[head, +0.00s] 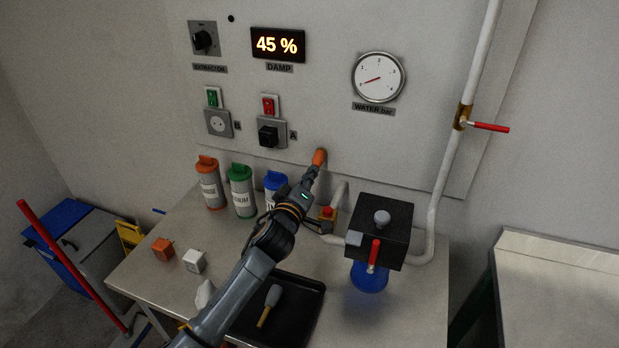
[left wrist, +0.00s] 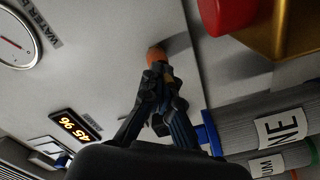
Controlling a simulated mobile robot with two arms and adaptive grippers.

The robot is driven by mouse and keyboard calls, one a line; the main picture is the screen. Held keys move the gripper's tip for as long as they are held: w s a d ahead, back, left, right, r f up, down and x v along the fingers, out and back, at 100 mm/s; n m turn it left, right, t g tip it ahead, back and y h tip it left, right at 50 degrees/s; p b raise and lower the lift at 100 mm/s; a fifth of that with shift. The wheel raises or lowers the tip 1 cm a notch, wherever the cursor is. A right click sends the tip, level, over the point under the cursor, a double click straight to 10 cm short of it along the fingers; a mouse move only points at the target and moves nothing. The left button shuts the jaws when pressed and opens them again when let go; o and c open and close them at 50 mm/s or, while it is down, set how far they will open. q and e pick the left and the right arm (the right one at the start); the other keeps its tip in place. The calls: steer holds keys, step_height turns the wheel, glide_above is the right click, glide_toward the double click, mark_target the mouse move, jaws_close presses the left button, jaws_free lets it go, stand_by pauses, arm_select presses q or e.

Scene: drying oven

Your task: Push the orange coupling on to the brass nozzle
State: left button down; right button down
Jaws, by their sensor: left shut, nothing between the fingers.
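The orange coupling (head: 319,157) is at the lower part of the wall panel, right at the tip of my left gripper (head: 312,171). It also shows in the left wrist view (left wrist: 156,54), just beyond the fingertips (left wrist: 158,74). My left gripper is shut with nothing between its fingers. Its tips look to be touching or very near the coupling's near end; I cannot tell which. I cannot make out the brass nozzle; the coupling or gripper may hide it. My right gripper is not in view.
Orange (head: 209,186), green (head: 241,190) and blue (head: 275,184) canisters stand left of my arm. A black box (head: 381,228) with a red lever stands to the right. A black tray (head: 308,312) lies below my forearm. A white pipe (head: 444,190) runs up the wall.

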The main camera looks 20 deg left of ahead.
arm_select(q)
steer(key=shift+w, duration=0.35)
stand_by(0.3)
